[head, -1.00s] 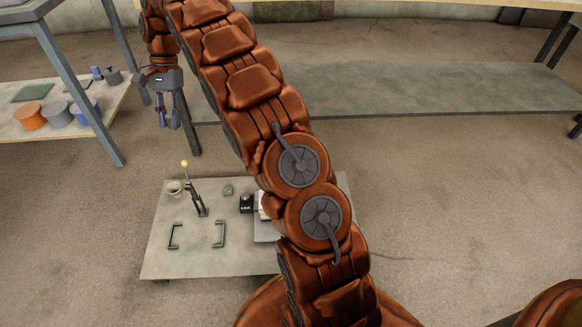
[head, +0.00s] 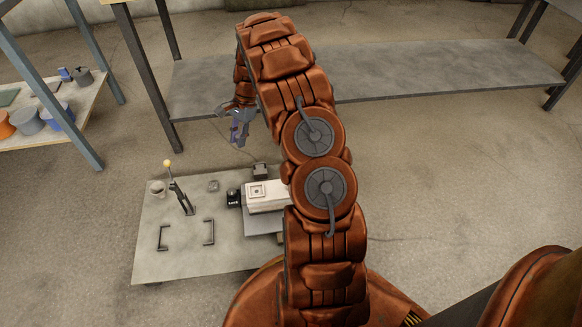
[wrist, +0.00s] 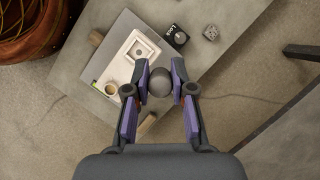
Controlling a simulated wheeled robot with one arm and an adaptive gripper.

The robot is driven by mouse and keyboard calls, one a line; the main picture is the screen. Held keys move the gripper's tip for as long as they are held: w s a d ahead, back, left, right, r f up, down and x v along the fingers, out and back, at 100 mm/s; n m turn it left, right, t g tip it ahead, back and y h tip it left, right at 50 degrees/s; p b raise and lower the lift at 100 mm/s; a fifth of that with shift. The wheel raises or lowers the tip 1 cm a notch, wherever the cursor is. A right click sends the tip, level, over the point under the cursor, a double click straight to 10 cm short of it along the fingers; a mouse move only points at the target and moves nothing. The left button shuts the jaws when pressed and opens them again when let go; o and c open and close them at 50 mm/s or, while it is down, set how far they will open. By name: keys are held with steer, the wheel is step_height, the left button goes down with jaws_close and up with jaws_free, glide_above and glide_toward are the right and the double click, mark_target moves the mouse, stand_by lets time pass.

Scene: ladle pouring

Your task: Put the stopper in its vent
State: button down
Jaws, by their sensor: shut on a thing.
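In the wrist view, my gripper (wrist: 160,84) is shut on a dark grey rounded stopper (wrist: 160,81), held between its fingertips. In the head view, my gripper (head: 239,132) hangs above and behind the low table, and the stopper cannot be made out there. The pale block (wrist: 128,66) lies below the gripper, with a square recessed fitting (wrist: 142,48) and a round brownish opening (wrist: 111,88) on top. I cannot tell for sure which of these is the vent. The block also shows in the head view (head: 268,198), its right end hidden by my arm.
The low grey table (head: 185,260) carries a lever with a yellow knob (head: 167,163), a small cup (head: 157,188), two dark handles and a black box (head: 233,198) beside the block. A long grey bench (head: 420,80) stands behind. A shelf with pots (head: 28,122) is at left.

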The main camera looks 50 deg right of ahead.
steer(key=s+d+f+m+t, duration=0.2)
steer(key=s+d+f+m, duration=0.2)
steer(key=s+d+f, duration=0.75)
steer(key=shift+s+a+f+b, duration=0.35)
steer(key=shift+f+b, duration=0.3)
steer(key=shift+f, duration=0.65)
steer(key=shift+s+a+f+b, duration=0.15)
steer(key=shift+s+f+b, duration=0.4)
steer(key=shift+f, duration=0.75)
steer(key=shift+s+a+f+b, duration=0.3)
steer(key=shift+f+b, duration=0.45)
steer(key=shift+f, duration=0.55)
steer(key=shift+p, duration=0.4)
